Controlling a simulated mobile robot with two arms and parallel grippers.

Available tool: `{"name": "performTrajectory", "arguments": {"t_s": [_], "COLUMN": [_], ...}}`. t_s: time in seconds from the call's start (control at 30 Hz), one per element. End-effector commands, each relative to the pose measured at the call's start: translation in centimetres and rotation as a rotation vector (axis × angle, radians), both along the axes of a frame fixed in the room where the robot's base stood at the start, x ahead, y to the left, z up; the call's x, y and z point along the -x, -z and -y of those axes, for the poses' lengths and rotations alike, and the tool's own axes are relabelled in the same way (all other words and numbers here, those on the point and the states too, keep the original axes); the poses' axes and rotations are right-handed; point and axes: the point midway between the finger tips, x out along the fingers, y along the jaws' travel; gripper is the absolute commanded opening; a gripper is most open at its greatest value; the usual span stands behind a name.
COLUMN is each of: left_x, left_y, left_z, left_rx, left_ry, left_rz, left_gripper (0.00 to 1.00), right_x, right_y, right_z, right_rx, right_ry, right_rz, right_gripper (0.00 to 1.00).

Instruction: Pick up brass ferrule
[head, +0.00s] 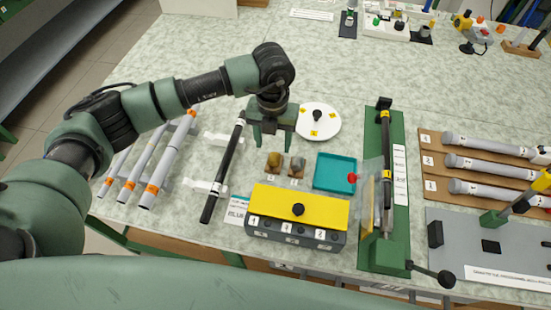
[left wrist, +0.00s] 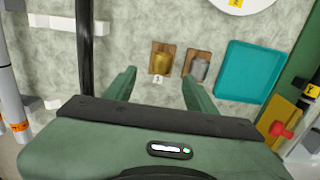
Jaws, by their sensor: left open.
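The brass ferrule (head: 274,159) is a small gold-coloured piece on a brown holder, near the middle of the table. It also shows in the left wrist view (left wrist: 161,62), upright, with a small numbered tag at its holder. My left gripper (head: 271,142) is open and empty, pointing down, above and just behind the ferrule in the head view. In the left wrist view its two fingers (left wrist: 158,79) are spread apart, with the ferrule between and beyond their tips. A grey metal ferrule (head: 297,165) stands on a similar holder just to the right. My right gripper is not in view.
A teal tray (head: 334,172) lies right of the grey ferrule. A yellow-lidded box (head: 320,209) stands in front. A black rod (head: 222,174) lies on white supports to the left. A white disc (head: 326,116) is behind. A green fixture (head: 383,235) stands further right.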

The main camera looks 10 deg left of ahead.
Motion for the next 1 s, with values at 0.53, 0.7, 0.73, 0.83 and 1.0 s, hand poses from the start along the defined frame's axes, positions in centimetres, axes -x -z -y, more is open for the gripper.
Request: {"name": "performTrajectory", "arguments": {"t_s": [0.53, 0.7, 0.73, 0.83, 1.0], "left_x": [-0.4, -0.4, -0.4, -0.4, -0.4], "left_y": [6.7, 7.1, 7.1, 7.1, 7.1], "left_z": [0.3, 0.3, 0.3, 0.3, 0.3], "left_rx": [0.001, 0.003, 0.003, 0.003, 0.003], "left_ry": [0.0, 0.001, 0.001, 0.001, 0.001], "left_rz": [-0.003, -0.001, -0.001, -0.001, -0.001], "left_gripper": [0.56, 0.56, 0.56, 0.5, 0.07], "right_x": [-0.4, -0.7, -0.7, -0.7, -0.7], "right_y": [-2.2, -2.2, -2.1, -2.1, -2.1], "right_z": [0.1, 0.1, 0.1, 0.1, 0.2], "right_rx": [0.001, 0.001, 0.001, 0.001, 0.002], "right_ry": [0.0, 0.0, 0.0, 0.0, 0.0], "right_rz": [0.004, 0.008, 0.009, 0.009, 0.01], "right_gripper": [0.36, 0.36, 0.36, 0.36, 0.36]}}
